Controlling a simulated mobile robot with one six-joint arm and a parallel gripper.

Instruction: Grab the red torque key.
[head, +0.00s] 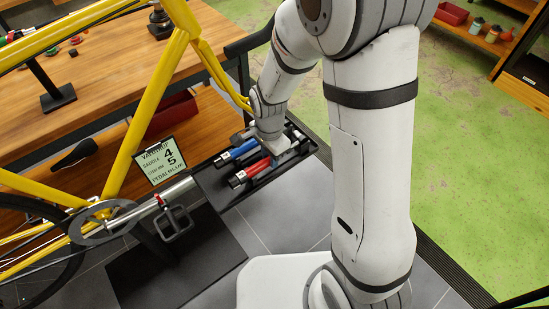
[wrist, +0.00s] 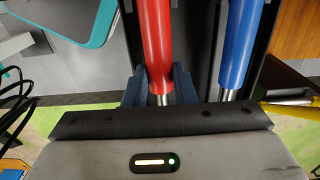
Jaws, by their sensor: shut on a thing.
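The red torque key (head: 254,170) lies in a dark tray (head: 217,193) beside the yellow bike, next to a blue key (head: 240,149). My gripper (head: 276,147) is down at the right end of the red key. In the wrist view, the red key (wrist: 155,45) runs down between the two dark blue fingers of my gripper (wrist: 160,85). The fingers are shut on it, one on each side, where the red handle meets the metal shaft. The blue key (wrist: 238,45) lies to the right, apart from the fingers. The lower part of the shaft is hidden behind the gripper body.
A yellow bike frame (head: 150,105) stands at the left, with a pedal (head: 175,223) near the tray. A sign (head: 161,162) with numbers stands by the tray's left end. A wooden bench (head: 120,65) is behind. Grey floor tiles (head: 285,215) in front are clear.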

